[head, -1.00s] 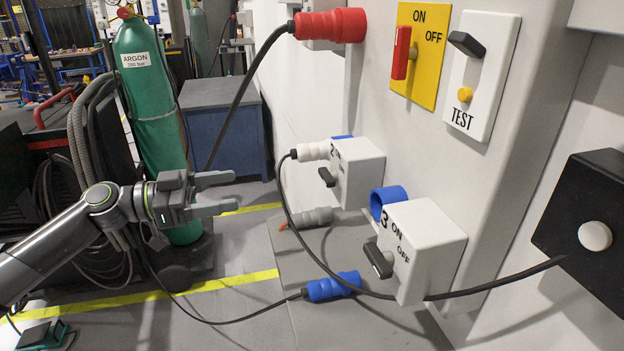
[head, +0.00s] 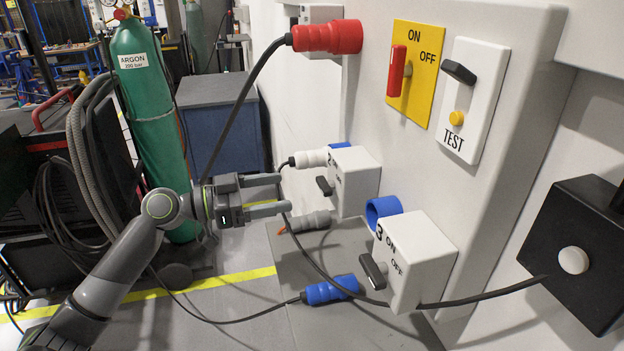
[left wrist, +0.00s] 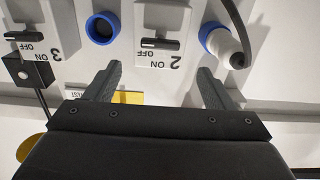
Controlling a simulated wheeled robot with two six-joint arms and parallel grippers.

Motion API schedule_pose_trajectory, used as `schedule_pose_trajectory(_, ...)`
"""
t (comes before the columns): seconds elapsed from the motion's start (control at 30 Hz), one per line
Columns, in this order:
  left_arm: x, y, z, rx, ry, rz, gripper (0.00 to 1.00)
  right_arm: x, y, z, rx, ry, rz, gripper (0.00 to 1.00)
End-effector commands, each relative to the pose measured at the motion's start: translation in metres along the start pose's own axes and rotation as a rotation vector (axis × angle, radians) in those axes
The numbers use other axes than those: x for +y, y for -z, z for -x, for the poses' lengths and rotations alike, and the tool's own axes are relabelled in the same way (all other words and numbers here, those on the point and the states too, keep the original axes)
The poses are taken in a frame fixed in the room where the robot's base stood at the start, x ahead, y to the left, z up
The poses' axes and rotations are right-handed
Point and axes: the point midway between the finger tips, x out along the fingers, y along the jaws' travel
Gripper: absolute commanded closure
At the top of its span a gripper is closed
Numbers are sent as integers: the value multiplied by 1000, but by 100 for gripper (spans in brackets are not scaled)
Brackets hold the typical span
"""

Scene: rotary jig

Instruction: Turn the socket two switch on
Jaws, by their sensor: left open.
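The socket two box (head: 358,170) is white, on the grey panel, with a white plug (head: 310,158) in its far side. Its black switch (head: 324,186) sticks out of the front. In the left wrist view the box (left wrist: 178,18) appears upside down, and its switch (left wrist: 160,43) lies crosswise, its pale-marked end at the OFF side. My left gripper (head: 285,193) is open and empty, a short way left of the switch, fingers pointing at it and apart from it. In the left wrist view the gripper (left wrist: 160,72) has the switch between and beyond its fingertips. My right gripper is not in view.
A red plug (head: 325,37), a yellow switch plate (head: 415,75) and a TEST plate (head: 473,105) are above. Cables hang near my left gripper. A green argon cylinder (head: 146,110) is behind.

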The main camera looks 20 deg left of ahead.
Motion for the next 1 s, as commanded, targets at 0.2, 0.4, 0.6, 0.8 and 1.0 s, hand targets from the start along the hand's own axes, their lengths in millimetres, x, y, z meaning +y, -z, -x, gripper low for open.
schedule_pose_trajectory(0.2, 1, 4, -28, 4, -2, 3, 24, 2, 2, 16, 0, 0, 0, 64)
schedule_pose_trajectory(0.4, 1, 4, -54, 3, -2, 4, 24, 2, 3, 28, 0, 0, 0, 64)
schedule_pose_trajectory(0.6, 0, 2, -73, 2, -1, 3, 24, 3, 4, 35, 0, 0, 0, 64)
schedule_pose_trajectory(0.8, 0, 0, -80, 0, -1, 1, 24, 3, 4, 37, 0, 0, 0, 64)
schedule_pose_trajectory(1.0, 0, 0, -80, -1, 0, 1, 24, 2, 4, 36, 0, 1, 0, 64)
